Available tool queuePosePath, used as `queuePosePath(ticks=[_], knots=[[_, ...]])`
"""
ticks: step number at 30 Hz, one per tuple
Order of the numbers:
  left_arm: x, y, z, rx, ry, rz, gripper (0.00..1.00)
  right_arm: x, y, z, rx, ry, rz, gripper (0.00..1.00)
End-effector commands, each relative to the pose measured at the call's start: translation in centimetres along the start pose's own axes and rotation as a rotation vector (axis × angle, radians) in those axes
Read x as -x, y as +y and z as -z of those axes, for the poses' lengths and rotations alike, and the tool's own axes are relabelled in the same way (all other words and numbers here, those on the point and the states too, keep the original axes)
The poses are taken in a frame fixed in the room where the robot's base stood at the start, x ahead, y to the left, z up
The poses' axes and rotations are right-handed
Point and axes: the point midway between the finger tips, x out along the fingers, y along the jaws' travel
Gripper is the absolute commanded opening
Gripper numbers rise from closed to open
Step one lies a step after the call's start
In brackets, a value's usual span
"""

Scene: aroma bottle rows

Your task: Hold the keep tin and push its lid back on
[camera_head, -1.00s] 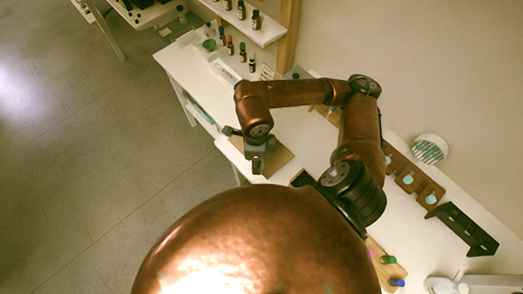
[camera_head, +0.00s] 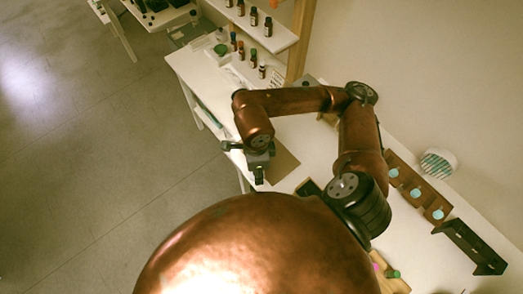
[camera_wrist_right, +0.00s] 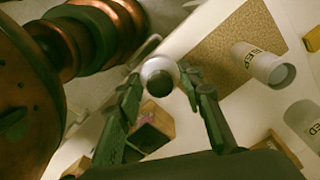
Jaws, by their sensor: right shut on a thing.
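My right gripper (camera_head: 257,172) is low over the left edge of the long white table in the head view. It also shows in the right wrist view (camera_wrist_right: 160,84), shut on a white round thing (camera_wrist_right: 158,64) seen nearly end-on, with a pale rim and a dark middle. No label shows on it, so I cannot tell whether it is the keep tin or a lid. Two white labelled cylinders are at the right of the wrist view, one nearer the mat (camera_wrist_right: 252,60) and one at the edge (camera_wrist_right: 301,118); their words are hard to read. My left gripper is not in view.
A brown mat (camera_head: 283,163) lies beside the gripper. A wooden block (camera_wrist_right: 157,118) with a dark recess shows below the held thing. Small bottles stand on a shelf (camera_head: 272,42) and on the table behind. Dark racks (camera_head: 470,246) line the right.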

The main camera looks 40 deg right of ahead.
Motion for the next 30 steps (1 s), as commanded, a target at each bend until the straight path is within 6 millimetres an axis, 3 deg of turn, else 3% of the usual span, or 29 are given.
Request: queuePosePath(ticks=[21,30], knots=[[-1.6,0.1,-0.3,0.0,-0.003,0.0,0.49,-1.9,-9.3,-3.3,1.528,-0.002,-0.002,0.24],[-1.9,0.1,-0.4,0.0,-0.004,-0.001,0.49,-2.3,-12.0,-3.8,1.934,0.003,0.007,0.24]])
